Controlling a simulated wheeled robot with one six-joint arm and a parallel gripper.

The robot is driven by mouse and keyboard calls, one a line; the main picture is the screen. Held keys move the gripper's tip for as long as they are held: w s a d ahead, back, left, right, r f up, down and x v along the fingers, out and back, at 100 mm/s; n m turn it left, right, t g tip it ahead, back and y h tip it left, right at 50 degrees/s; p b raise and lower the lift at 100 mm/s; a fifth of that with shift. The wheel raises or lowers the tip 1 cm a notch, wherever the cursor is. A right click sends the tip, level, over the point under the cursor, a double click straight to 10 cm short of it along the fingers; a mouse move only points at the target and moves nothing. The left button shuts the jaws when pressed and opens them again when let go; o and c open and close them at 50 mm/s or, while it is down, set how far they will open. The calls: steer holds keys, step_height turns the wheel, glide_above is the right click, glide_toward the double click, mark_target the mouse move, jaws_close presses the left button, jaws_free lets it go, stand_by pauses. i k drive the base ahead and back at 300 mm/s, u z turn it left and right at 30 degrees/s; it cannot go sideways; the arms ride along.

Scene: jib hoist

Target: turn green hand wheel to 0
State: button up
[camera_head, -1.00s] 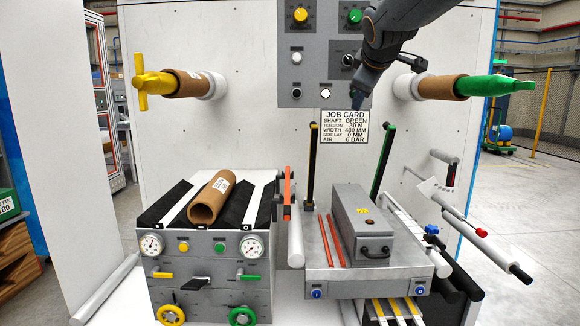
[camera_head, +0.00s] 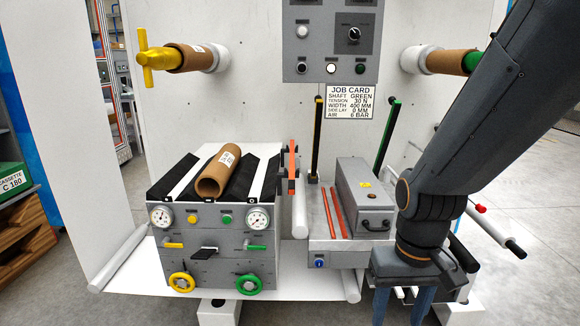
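The green hand wheel (camera_head: 249,284) is on the lower right of the grey cabinet's front, low near the floor. Its setting is too small to read. A yellow hand wheel (camera_head: 182,282) sits to its left on the same front. My gripper (camera_head: 405,312) hangs at the lower right, pointing down, with two blue fingers spread apart and nothing seen between them. The fingertips run to the bottom edge of the picture. The gripper is well to the right of the green wheel, not touching it.
The cabinet (camera_head: 215,255) also carries gauges, buttons and small levers above the wheels. A brown cardboard core (camera_head: 218,172) lies on top. A grey table (camera_head: 333,246) with a grey box (camera_head: 363,195) stands between the cabinet and my arm. A job card (camera_head: 350,102) hangs behind.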

mark_target(250, 278)
steer(key=z, duration=1.05)
steer(key=k, duration=0.9)
steer(key=u, duration=1.1)
steer(key=i, duration=0.5)
